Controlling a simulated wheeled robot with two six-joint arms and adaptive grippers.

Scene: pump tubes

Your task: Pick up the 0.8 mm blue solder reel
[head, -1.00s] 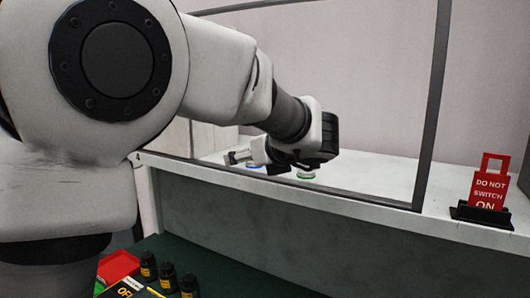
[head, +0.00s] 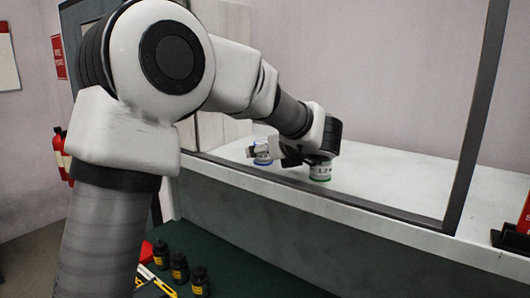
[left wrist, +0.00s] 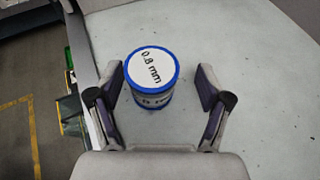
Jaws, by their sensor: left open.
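The blue solder reel (left wrist: 151,72) stands upright on the white counter in the left wrist view, its white top label reading "0.8 mm". In the head view the blue reel (head: 262,153) shows just beyond my left gripper (head: 268,158), partly hidden by it. In the left wrist view my left gripper (left wrist: 160,97) is open, with the reel between and slightly ahead of the fingers, nearer the left finger. I cannot tell whether that finger touches it. My right gripper is not in view.
A green-rimmed reel (head: 320,171) stands on the counter (head: 400,185) beside my left wrist. A dark frame post (head: 474,120) rises at the counter's front right. Several black bottles (head: 180,267) stand on the lower green surface.

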